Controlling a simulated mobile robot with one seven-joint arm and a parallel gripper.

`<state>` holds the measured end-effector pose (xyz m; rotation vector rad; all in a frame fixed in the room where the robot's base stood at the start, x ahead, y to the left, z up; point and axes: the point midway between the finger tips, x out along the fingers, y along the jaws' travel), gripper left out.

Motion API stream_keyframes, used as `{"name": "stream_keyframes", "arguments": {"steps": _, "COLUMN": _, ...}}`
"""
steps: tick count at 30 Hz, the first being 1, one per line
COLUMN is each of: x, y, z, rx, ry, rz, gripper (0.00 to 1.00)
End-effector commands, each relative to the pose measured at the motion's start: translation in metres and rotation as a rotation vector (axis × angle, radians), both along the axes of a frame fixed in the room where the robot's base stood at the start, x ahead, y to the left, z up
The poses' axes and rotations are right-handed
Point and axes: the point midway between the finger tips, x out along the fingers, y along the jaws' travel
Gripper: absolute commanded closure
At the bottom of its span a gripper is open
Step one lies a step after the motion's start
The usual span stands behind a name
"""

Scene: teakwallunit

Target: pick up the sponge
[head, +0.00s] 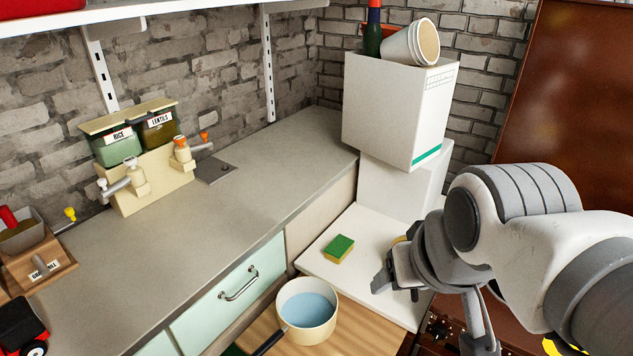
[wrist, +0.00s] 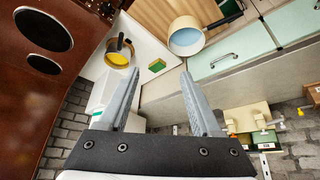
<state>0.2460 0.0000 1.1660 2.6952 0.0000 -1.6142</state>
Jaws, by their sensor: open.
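The sponge (head: 339,248) is a small block with a green top and a yellow underside. It lies flat on a white surface (head: 352,222) beside the counter. It also shows in the wrist view (wrist: 157,65), ahead of the fingertips and roughly between their lines. My gripper (head: 394,287) is to the right of the sponge in the head view, apart from it. In the wrist view my gripper (wrist: 160,75) has its two fingers spread with nothing between them.
A pan with blue contents (head: 307,308) stands on a wooden board near the sponge. Another pan with yellow contents (wrist: 119,52) is on the white surface. White boxes (head: 398,110) are stacked behind. The grey counter (head: 240,190) has bare room; dispensers (head: 140,150) stand along the wall.

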Motion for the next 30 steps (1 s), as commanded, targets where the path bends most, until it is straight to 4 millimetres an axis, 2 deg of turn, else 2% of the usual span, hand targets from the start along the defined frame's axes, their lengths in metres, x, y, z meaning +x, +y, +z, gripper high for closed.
{"name": "stream_keyframes", "arguments": {"steps": 1, "x": 0.000, "y": 0.000, "z": 0.000, "rx": -0.003, "ry": 0.001, "rz": 0.003, "gripper": 0.24}}
{"name": "stream_keyframes", "arguments": {"steps": 5, "x": 0.011, "y": -0.002, "z": -0.001, "rx": -0.053, "ry": 0.014, "rz": 0.060, "gripper": 0.01}}
{"name": "stream_keyframes", "arguments": {"steps": 8, "x": 0.030, "y": -0.005, "z": -0.003, "rx": -0.148, "ry": 0.039, "rz": 0.172, "gripper": 0.00}}
{"name": "stream_keyframes", "arguments": {"steps": 14, "x": 0.090, "y": -0.008, "z": -0.012, "rx": -0.394, "ry": 0.113, "rz": 0.501, "gripper": 0.00}}
{"name": "stream_keyframes", "arguments": {"steps": 20, "x": 0.155, "y": -0.004, "z": -0.033, "rx": -0.620, "ry": 0.193, "rz": 0.856, "gripper": 0.00}}
{"name": "stream_keyframes", "arguments": {"steps": 26, "x": 0.222, "y": 0.007, "z": -0.069, "rx": -0.816, "ry": 0.273, "rz": 1.221, "gripper": 0.00}}
{"name": "stream_keyframes", "arguments": {"steps": 30, "x": 0.267, "y": 0.019, "z": -0.104, "rx": -0.938, "ry": 0.326, "rz": 1.483, "gripper": 0.00}}
